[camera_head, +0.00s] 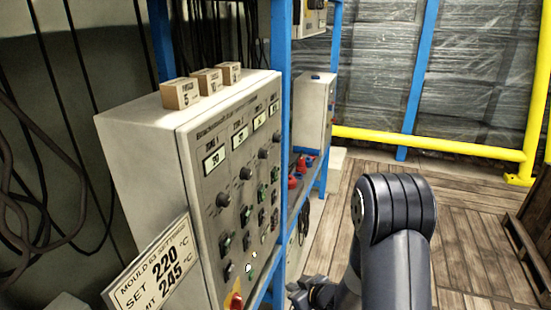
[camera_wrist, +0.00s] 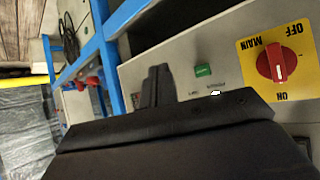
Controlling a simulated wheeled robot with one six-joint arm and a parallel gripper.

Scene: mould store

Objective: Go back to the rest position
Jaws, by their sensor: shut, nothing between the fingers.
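My gripper (camera_wrist: 158,72) is shut and empty in the wrist view, its dark fingers together. It is in front of the grey control panel, with a green button (camera_wrist: 203,70) just right of the fingers. I cannot tell the exact gap to the panel. In the head view my dark arm rises at the lower right, and my gripper (camera_head: 303,294) shows only in part at the bottom edge. The control cabinet (camera_head: 147,147) stands left of it, with displays, knobs and switches on its face.
A red main switch (camera_wrist: 277,62) on a yellow plate is close to my gripper. A blue upright (camera_head: 281,110) stands between cabinet and arm. Three small boxes (camera_head: 207,82) sit on top. A yellow rail (camera_head: 430,144) crosses behind.

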